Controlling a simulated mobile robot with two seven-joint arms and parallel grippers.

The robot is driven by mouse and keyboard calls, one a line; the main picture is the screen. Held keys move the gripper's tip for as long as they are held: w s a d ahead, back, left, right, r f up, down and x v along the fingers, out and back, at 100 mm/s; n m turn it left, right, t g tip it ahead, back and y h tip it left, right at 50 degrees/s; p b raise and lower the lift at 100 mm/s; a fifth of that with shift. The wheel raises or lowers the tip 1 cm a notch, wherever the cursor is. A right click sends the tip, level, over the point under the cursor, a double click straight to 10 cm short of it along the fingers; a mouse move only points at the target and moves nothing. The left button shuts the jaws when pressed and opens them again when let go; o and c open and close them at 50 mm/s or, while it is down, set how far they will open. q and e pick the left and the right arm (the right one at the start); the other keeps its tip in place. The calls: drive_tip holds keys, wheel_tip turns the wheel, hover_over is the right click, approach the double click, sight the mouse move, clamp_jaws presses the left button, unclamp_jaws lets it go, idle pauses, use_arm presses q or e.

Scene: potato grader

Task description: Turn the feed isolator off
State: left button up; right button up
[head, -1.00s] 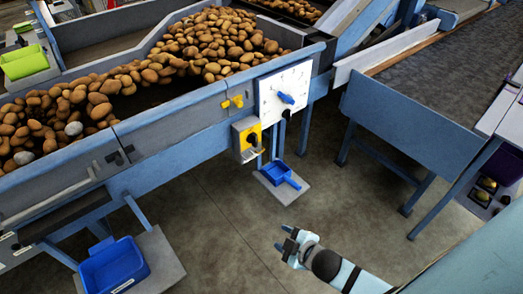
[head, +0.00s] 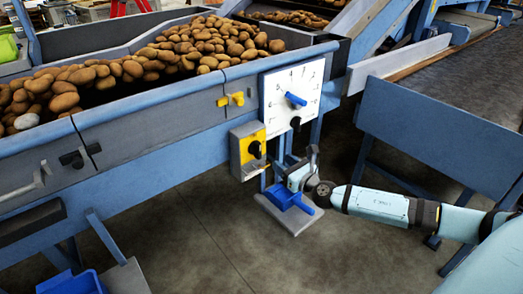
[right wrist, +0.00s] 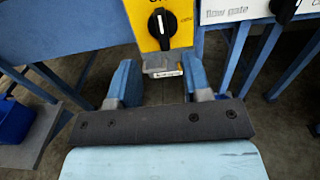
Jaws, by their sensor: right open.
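The feed isolator appears to be the black rotary knob (head: 256,149) on a yellow plate (head: 246,139), fixed to a grey box under the trough rail. In the right wrist view the knob (right wrist: 161,28) shows above the gripper, its white mark standing roughly upright. Lettering at the plate's top is cut off. My right gripper (head: 298,168) is to the right of the box and a little lower, apart from the knob. In the right wrist view its blue fingers (right wrist: 160,80) are spread with nothing between them. My left gripper is out of view.
A white dial panel (head: 272,111) with a blue pointer (head: 296,99) and another black knob stands right of the box. A yellow handle (head: 236,99) is on the rail. Potatoes (head: 190,48) fill the trough.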

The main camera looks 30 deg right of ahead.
sight(260, 146)
drive_tip(key=w, duration=0.7)
drive_tip(key=w+a, duration=0.1)
drive_tip(key=w, duration=0.3)
drive_tip(key=shift+w+b, duration=0.2)
drive_tip(key=shift+b, duration=0.15)
clamp_jaws()
